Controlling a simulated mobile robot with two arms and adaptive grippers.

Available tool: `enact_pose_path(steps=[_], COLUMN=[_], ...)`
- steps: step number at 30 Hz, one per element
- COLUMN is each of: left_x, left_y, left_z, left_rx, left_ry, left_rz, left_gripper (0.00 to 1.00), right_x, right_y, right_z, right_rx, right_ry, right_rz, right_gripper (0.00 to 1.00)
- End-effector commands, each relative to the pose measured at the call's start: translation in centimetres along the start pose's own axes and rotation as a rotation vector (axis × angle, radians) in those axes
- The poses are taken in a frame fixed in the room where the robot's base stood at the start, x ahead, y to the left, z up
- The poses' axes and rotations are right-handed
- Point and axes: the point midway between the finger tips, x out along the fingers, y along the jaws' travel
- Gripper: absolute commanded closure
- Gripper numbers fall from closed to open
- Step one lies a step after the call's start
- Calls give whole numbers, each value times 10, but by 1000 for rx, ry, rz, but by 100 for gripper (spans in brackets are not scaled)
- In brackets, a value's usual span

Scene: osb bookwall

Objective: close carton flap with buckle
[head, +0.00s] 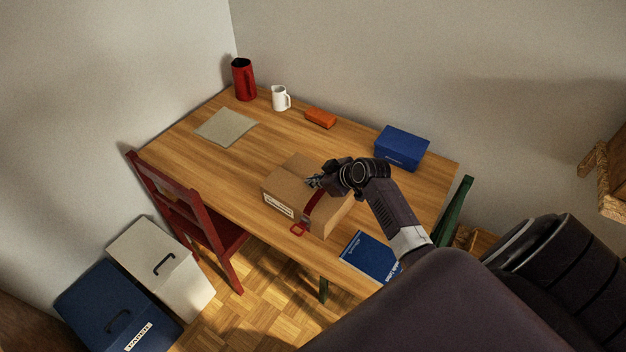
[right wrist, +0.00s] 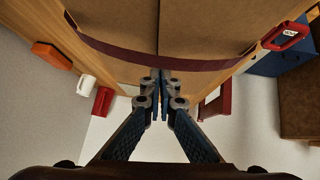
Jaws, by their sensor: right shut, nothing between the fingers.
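The brown cardboard carton (head: 283,187) stands on the wooden table, with a white label on its near left side. A dark red strap (head: 315,206) runs over it, and a red buckle (head: 298,229) hangs at the strap's near end. The right wrist view shows the carton's top panels (right wrist: 210,25) with a seam between them, the strap (right wrist: 120,55) crossing them and the buckle (right wrist: 287,36) at upper right. My right gripper (head: 313,181) is at the carton's top by the strap, its fingers (right wrist: 160,76) shut and empty. The gripper hides part of the top. My left gripper is out of view.
On the wooden table (head: 180,155) stand a red jug (head: 243,79), a white mug (head: 280,98), an orange box (head: 320,117) and a blue box (head: 401,147). A blue book (head: 370,256) lies near the front edge. A red chair (head: 190,205) stands at the left.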

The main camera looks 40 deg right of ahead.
Motion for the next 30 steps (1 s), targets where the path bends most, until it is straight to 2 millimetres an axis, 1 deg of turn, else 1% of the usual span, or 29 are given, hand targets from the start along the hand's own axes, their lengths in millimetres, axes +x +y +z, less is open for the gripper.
enact_pose_path(steps=[11, 18, 30], left_x=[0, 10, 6], left_y=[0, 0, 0], left_z=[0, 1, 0], left_rx=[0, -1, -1], left_ry=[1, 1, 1], left_rz=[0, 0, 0], left_gripper=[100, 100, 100], right_x=[2, 8, 6], right_y=[0, 3, 3], right_z=[1, 9, 5], right_rx=[1, -2, 0], right_ry=[1, -1, 1], right_rz=[0, 1, -1], right_gripper=[100, 100, 100])
